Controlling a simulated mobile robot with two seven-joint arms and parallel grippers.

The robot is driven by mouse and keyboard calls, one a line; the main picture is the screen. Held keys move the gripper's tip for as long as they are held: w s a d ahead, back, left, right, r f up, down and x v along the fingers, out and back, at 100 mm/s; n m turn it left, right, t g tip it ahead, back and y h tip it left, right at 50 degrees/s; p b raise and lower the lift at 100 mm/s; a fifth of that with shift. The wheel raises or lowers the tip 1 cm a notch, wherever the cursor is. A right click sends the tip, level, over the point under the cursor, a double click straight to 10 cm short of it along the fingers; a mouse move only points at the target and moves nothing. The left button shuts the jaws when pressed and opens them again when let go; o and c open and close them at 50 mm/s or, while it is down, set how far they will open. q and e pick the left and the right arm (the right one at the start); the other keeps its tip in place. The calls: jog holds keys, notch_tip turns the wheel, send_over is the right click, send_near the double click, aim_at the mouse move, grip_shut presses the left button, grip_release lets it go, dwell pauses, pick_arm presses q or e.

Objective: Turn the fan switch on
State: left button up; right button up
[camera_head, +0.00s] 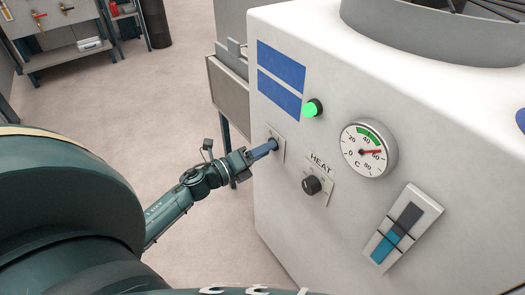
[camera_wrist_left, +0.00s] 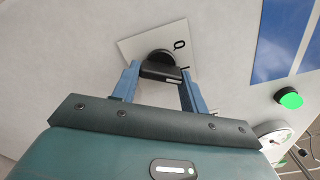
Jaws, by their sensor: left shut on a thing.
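The fan switch is a dark knob (camera_wrist_left: 160,68) on a pale plate (camera_wrist_left: 128,48) in the left wrist view. Letters or marks on the plate show beside the knob, partly hidden. In the head view the plate (camera_head: 278,148) is on the white machine's front, left of the HEAT knob (camera_head: 312,185), and the switch itself is mostly covered by my gripper. My left gripper (camera_head: 269,148) reaches it from the left. Its two blue fingers (camera_wrist_left: 160,78) are on either side of the knob, shut on it. My right gripper is not in view.
The white machine's front (camera_head: 350,95) carries a lit green lamp (camera_head: 312,108), a dial gauge (camera_head: 368,150), and a blue level indicator (camera_head: 403,228). Blue panels (camera_head: 280,78) are above the switch. Open floor (camera_head: 130,105) lies to the left, with a workbench (camera_head: 65,50) at the back.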

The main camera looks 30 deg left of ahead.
pick_arm(q)
jog(key=o, duration=1)
jog(key=v, duration=1.3)
jog(key=shift+s+a, duration=0.1)
jog(key=shift+f, duration=0.1)
